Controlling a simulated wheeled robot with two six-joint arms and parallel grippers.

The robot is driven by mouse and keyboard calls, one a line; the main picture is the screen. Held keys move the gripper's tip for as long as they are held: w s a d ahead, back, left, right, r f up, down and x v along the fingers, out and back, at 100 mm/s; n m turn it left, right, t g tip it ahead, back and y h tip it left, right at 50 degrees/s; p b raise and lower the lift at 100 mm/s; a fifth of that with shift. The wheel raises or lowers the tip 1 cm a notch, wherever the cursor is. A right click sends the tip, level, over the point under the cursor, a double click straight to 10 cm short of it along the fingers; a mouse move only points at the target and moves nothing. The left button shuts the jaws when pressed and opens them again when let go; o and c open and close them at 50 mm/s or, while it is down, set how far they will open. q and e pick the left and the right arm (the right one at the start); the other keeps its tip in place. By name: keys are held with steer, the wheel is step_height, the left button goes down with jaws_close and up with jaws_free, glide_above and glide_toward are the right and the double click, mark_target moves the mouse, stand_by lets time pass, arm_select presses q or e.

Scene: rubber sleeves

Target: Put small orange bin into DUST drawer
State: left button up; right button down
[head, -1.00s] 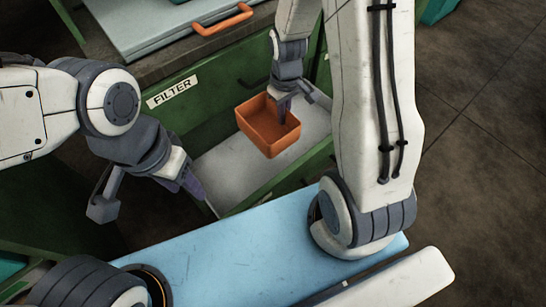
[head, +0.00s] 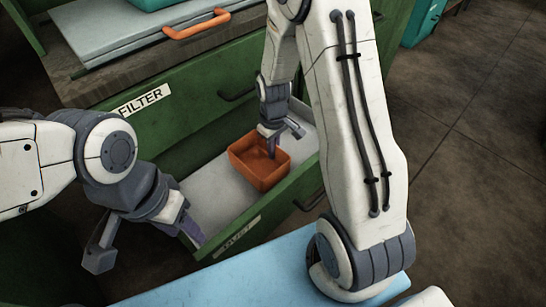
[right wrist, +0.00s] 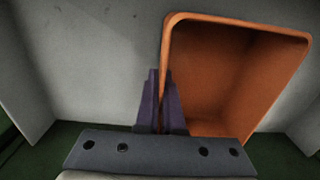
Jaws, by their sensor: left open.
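The small orange bin (head: 260,165) is inside the open drawer (head: 215,190), tilted in the head view; whether it rests on the pale drawer floor I cannot tell. The drawer's green front carries a faint label (head: 240,236), hard to read. My right gripper (head: 271,150) reaches down at the bin's far wall. In the right wrist view its purple fingers (right wrist: 159,105) are close together on the left wall of the bin (right wrist: 235,70), one on each side. My left gripper (head: 188,228) is open and empty by the drawer's left front corner.
The green cabinet has a closed drawer labelled FILTER (head: 145,99) above the open one. A grey case with an orange handle (head: 197,24) lies on top. A blue surface (head: 250,275) is in front. Drawer floor left of the bin is clear. A teal box (head: 424,22) stands at upper right.

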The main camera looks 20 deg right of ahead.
step_height(320, 180, down, 2)
steer(key=shift+f, duration=0.1)
steer(key=c, duration=1.4)
jaws_free()
steer(key=o, duration=0.3)
steer(key=shift+o, duration=0.2)
